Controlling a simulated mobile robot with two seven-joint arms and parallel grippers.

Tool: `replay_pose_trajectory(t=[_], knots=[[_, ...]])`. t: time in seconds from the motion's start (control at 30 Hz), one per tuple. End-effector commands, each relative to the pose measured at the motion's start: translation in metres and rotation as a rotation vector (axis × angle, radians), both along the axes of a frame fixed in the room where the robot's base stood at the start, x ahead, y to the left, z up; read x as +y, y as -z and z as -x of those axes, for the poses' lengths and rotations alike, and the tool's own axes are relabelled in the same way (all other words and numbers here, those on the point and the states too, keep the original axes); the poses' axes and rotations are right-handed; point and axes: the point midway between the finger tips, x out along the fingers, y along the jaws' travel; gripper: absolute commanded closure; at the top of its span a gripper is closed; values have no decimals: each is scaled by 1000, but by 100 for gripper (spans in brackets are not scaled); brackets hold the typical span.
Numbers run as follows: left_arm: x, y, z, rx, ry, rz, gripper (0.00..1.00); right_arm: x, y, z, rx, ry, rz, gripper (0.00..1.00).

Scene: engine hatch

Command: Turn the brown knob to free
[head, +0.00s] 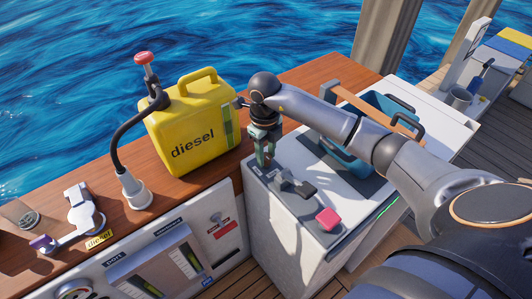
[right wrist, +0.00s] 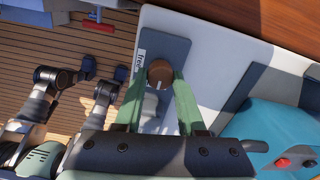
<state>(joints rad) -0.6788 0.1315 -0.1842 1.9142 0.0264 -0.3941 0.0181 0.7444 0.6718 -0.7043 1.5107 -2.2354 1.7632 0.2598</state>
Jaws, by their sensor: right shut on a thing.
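The brown knob (right wrist: 160,72) shows in the right wrist view, on a dark grey plate (right wrist: 163,50) with a white label reading "free". My right gripper (right wrist: 160,84) has its green fingers on either side of the knob and is shut on it. In the head view, my right gripper (head: 264,152) points down at the far left end of the white cabinet top. The knob is hidden there behind the fingers. The knob's exact turn position cannot be told. My left gripper is not in view.
A yellow diesel canister (head: 193,125) stands on the wooden deck just left of my right gripper. A blue crate (head: 345,155) stands behind my right forearm.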

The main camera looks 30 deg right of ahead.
Motion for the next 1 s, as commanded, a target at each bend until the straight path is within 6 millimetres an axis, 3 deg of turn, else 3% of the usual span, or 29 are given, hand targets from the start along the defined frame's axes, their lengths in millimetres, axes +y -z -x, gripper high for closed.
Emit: replay_pose_trajectory(t=[0.37,1.0], knots=[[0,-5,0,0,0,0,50,0,-2,-1,-1,125,1,100],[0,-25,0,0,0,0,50,0,-3,-1,-1,707,1,100]])
